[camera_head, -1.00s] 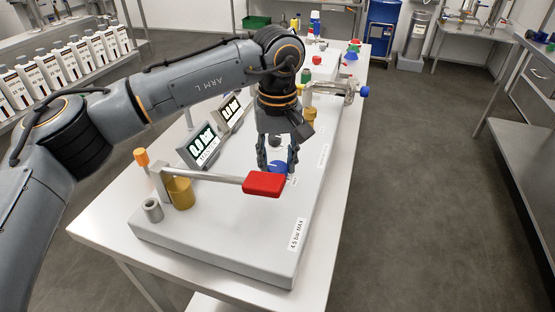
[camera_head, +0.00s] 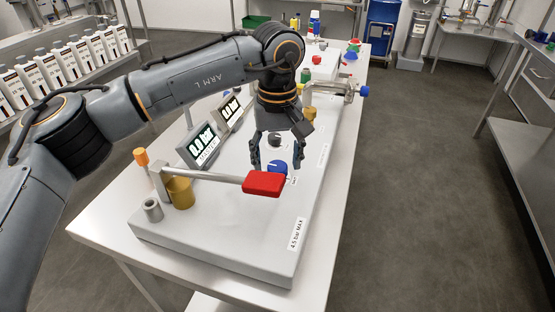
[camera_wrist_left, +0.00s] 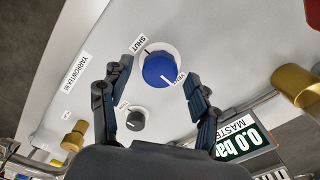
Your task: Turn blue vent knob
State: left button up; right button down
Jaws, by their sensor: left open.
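The blue vent knob (camera_head: 278,167) sits on the grey panel (camera_head: 220,240), partly hidden behind the red lever handle in the head view. In the left wrist view the blue knob (camera_wrist_left: 160,68) shows clearly, with a white pointer line towards the VENT label and a SHUT label on its other side. My left gripper (camera_head: 276,158) is open and empty. In the wrist view its fingers (camera_wrist_left: 151,82) stand apart on either side of the knob, with no contact that I can make out. My right gripper is not in view.
A red-handled lever (camera_head: 264,183) reaches across the panel just in front of the knob. A dark grey knob (camera_wrist_left: 135,120) is close beside it. Two pressure displays (camera_head: 200,146) stand to the left. A pipe with a blue-ended valve (camera_head: 340,88) is behind.

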aim_at(277, 166)
pick_arm(q)
notch_tip(277, 166, up, 12)
jog(key=shift+f, duration=0.25)
dwell(0.3)
